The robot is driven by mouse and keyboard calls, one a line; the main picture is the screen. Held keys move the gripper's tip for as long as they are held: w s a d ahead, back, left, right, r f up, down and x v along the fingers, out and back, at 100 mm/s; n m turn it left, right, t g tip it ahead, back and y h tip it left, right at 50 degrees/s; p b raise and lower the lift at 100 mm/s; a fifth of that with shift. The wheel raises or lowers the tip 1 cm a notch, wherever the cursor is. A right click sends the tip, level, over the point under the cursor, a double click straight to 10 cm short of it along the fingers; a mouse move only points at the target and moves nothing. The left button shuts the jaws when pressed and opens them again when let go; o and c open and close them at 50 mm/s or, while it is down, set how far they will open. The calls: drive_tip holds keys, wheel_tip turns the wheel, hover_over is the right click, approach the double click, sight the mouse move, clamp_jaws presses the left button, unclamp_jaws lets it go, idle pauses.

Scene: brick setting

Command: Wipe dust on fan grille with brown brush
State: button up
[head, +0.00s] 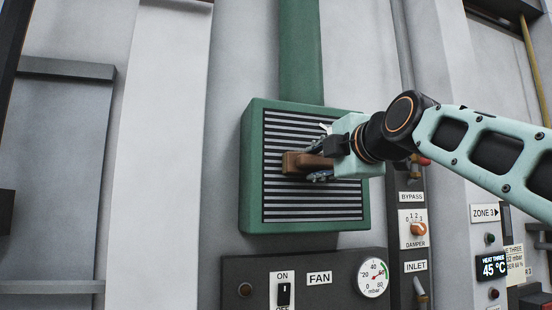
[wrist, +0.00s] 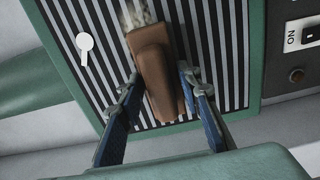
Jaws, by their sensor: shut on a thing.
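The brown brush (head: 296,161) is held between the fingers of my gripper (head: 318,163), in front of the dark slatted fan grille (head: 345,205) in its green housing. In the wrist view the brush (wrist: 156,75) lies between the two blue fingers of my gripper (wrist: 160,84), slightly tilted, over the grille (wrist: 215,50). A pale, blurry patch shows at the brush's far end; I cannot tell whether it is bristles or dust. Whether the brush touches the slats is unclear. My gripper hides part of the grille's right side in the head view.
A white round-headed piece (wrist: 85,42) shows on the grille's side in the wrist view. Below the housing is a FAN panel (head: 325,262) with a switch (head: 284,294) and gauge (head: 372,277). A damper knob (head: 418,229) and inlet lever (head: 421,298) stand to the right.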

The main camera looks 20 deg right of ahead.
drive_tip(key=shift+d+p, duration=0.35)
drive_tip(key=shift+d, duration=0.75)
drive_tip(key=shift+d+r+p, duration=0.15)
drive_tip(key=shift+d+p, duration=0.35)
drive_tip(key=shift+d, duration=0.25)
drive_tip(key=d+p, duration=0.2)
drive_tip(key=d, duration=0.3)
drive_tip(key=shift+d, duration=0.35)
drive_tip(key=s+b, duration=0.2)
drive_tip(key=s, duration=0.4)
drive_tip(key=shift+s, duration=0.1)
